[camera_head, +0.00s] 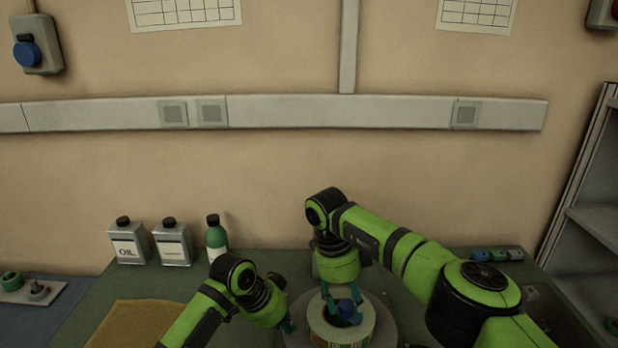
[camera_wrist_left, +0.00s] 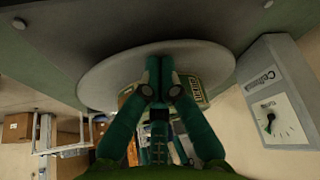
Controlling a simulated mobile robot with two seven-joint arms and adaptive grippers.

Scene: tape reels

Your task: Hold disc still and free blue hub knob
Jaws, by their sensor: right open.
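A grey disc (camera_head: 383,333) lies flat at the front of the bench, partly cut off by the picture edge. A cream and green reel (camera_head: 367,328) sits on it, with the blue hub knob (camera_head: 348,310) at its centre. My right gripper (camera_head: 342,302) points down over the knob, its fingers open around it; contact cannot be told. My left gripper (camera_head: 290,326) is at the disc's left side. In the left wrist view its fingertips (camera_wrist_left: 160,64) are together against or just over the disc (camera_wrist_left: 105,88), with nothing visible between them. The reel (camera_wrist_left: 190,92) is partly hidden behind the fingers.
An oil can (camera_head: 128,244), a second can (camera_head: 173,244) and a green bottle (camera_head: 216,238) stand along the wall. A tan mat (camera_head: 135,325) lies at left. Small coloured items (camera_head: 496,254) sit at the back right. A grey box with a dial (camera_wrist_left: 275,105) shows in the wrist view.

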